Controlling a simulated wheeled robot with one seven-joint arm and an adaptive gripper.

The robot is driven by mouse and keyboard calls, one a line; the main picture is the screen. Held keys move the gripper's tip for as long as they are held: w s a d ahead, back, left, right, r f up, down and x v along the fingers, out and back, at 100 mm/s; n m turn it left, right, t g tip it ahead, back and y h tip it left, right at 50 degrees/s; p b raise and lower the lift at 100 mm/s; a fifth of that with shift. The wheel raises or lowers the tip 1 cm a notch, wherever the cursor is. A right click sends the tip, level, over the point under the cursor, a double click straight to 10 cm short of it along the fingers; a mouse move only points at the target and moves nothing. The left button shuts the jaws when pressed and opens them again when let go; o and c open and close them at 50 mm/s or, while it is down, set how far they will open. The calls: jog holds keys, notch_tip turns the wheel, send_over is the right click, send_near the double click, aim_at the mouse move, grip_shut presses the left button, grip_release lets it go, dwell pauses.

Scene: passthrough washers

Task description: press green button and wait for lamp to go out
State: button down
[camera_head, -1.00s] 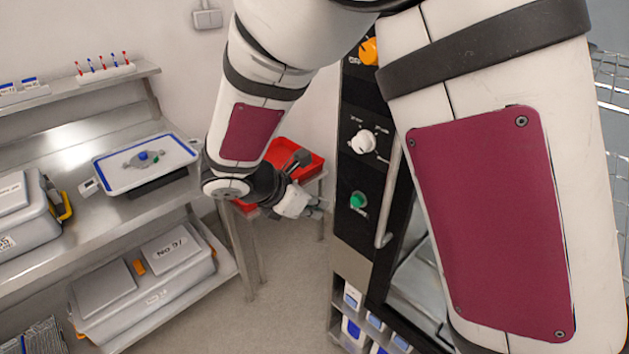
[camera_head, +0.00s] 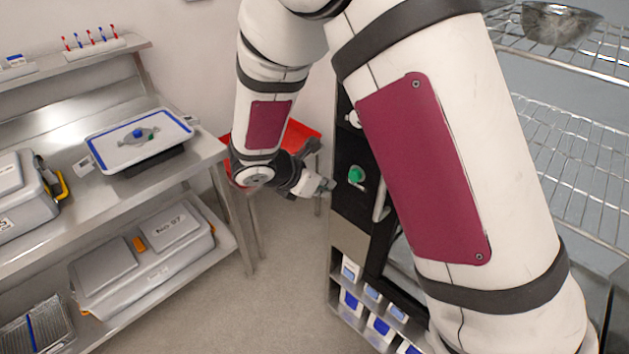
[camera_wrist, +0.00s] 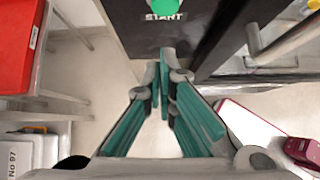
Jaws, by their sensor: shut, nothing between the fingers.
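The green button (camera_head: 356,174) sits on the black front panel of the washer (camera_head: 350,205). In the wrist view the green button (camera_wrist: 180,4) is cut by the top edge, above a START label. My gripper (camera_head: 330,186) is shut and empty, just left of the button in the head view. In the wrist view the fingertips of my gripper (camera_wrist: 166,52) point up toward the panel, below the label, apart from the button. No lamp can be made out; my arm hides the upper part of the panel.
A door handle (camera_head: 381,200) stands out right of the button. A red bin (camera_head: 300,137) stands behind my forearm. A steel bench with a tray (camera_head: 105,165) is at left. Wire shelves (camera_head: 570,140) are at right. The floor between is clear.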

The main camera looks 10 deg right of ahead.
aim_at(355, 176)
jog(key=w+d+f+p, duration=0.1)
jog(key=w+d+f, duration=0.1)
jog(key=d, duration=0.3)
jog(key=shift+w, duration=0.6)
jog(key=shift+d, duration=0.15)
